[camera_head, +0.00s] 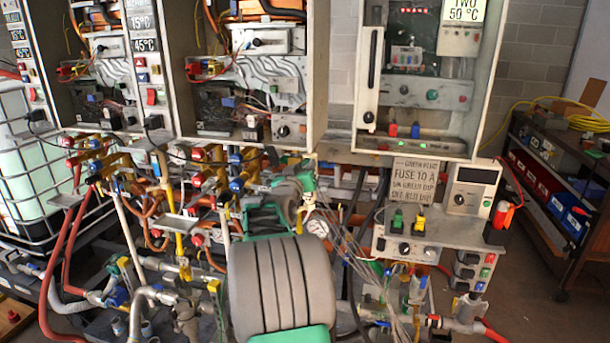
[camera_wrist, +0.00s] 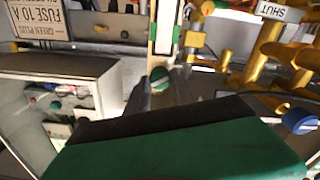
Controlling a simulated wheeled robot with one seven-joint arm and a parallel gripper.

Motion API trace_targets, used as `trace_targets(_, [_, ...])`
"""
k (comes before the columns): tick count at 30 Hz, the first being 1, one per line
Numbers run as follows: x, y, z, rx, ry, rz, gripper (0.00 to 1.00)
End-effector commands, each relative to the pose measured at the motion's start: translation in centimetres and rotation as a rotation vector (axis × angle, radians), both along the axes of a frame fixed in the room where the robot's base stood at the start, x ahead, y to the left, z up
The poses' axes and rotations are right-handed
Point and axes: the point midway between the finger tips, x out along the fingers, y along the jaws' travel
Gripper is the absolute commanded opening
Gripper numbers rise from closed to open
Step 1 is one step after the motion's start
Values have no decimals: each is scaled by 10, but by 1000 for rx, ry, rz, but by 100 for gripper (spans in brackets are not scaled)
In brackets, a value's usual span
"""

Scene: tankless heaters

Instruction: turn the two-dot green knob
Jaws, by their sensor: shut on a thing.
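In the wrist view, a round green knob (camera_wrist: 160,78) with a pale stripe sits between the tips of my two grey fingers. My gripper (camera_wrist: 160,84) is shut on this green knob, with one finger on each side. The dots on the knob are too small to make out. In the head view, my grey and green arm reaches forward at the centre bottom and covers much of the gripper and the knob there.
Yellow valve fittings (camera_wrist: 270,55) and a blue knob (camera_wrist: 299,121) are close on the right in the wrist view. In the head view, a fuse sign (camera_head: 415,180) and a control box (camera_head: 412,244) stand right of my arm. Pipes and hoses crowd the left.

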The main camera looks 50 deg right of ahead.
Motion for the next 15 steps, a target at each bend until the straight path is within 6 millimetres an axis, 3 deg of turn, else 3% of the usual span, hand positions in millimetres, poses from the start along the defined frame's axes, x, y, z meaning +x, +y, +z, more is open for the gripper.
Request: trace_targets(15, [1, 0, 0, -80, 184, 1, 0])
